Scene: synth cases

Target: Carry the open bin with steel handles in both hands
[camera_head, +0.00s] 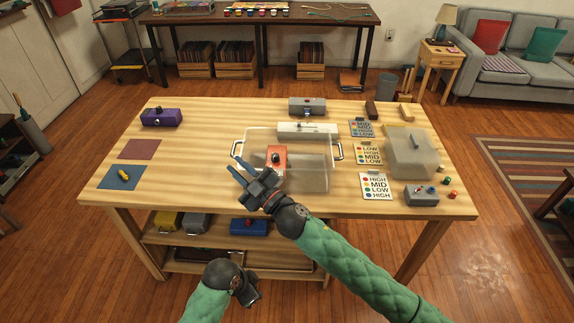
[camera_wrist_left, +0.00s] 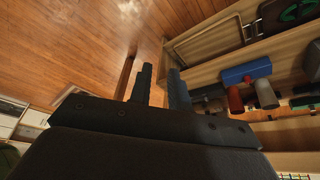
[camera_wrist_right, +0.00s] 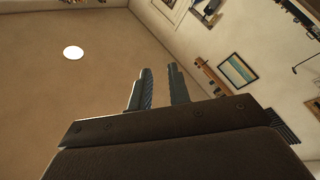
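The open bin (camera_head: 312,184) is clear plastic and stands on the wooden table. Its steel handles stick out at the left (camera_head: 236,150) and right (camera_head: 339,151) ends. An orange box with a dark knob (camera_head: 276,158) shows inside it. My right gripper (camera_head: 236,171) is above the table's front part, over the bin's near left corner in the picture; its fingers are apart and empty, and the right wrist view (camera_wrist_right: 160,88) shows the gap. My left gripper (camera_head: 250,293) is low in front of the table; its fingers are apart and empty in the left wrist view (camera_wrist_left: 160,88).
A second translucent container (camera_head: 412,155) stands at the right, near label cards (camera_head: 376,186) and a grey box (camera_head: 421,195). A white box (camera_head: 307,129) and a grey box (camera_head: 307,106) are behind the bin. A purple box (camera_head: 160,117) is far left.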

